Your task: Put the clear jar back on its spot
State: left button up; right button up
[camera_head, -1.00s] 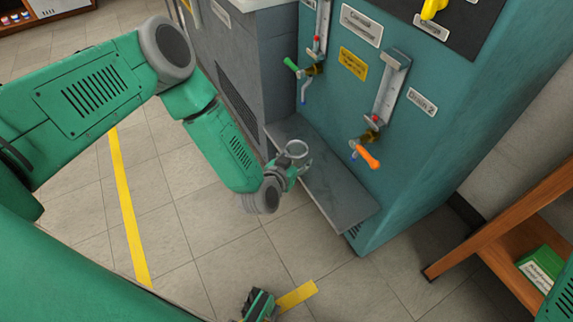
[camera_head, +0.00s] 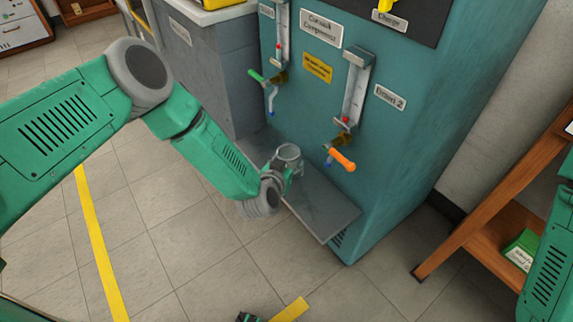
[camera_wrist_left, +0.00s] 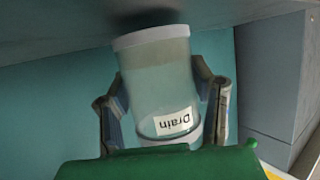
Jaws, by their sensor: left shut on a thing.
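The clear jar (camera_head: 289,153) is held by my left gripper (camera_head: 293,165) just above or at the grey shelf (camera_head: 325,203) on the front of the teal machine. In the left wrist view the jar (camera_wrist_left: 160,75) has a white label reading "Drain", seen upside down. The two fingers of my left gripper (camera_wrist_left: 165,105) stand on either side of the jar. I cannot tell whether its base touches the shelf. My right gripper (camera_head: 250,317) is barely in view at the bottom edge, and its fingers are cut off.
Two gauges hang above the shelf, with a green-handled valve (camera_head: 256,75) and an orange-handled valve (camera_head: 342,160). A grey cabinet (camera_head: 205,75) stands left of the machine. A wooden shelf unit (camera_head: 480,235) is at the right. The shelf's right part is bare.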

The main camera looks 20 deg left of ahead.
pick_arm(q)
jog(key=shift+a, duration=0.25)
jog(key=shift+d+f, duration=0.15)
jog(key=shift+d, duration=0.1)
jog(key=shift+a+f, duration=0.1)
jog(key=shift+f, duration=0.05)
jog(key=o, duration=1.3)
jog(key=shift+s, duration=0.2)
jog(key=v, duration=1.1)
jog(key=shift+s, duration=0.3)
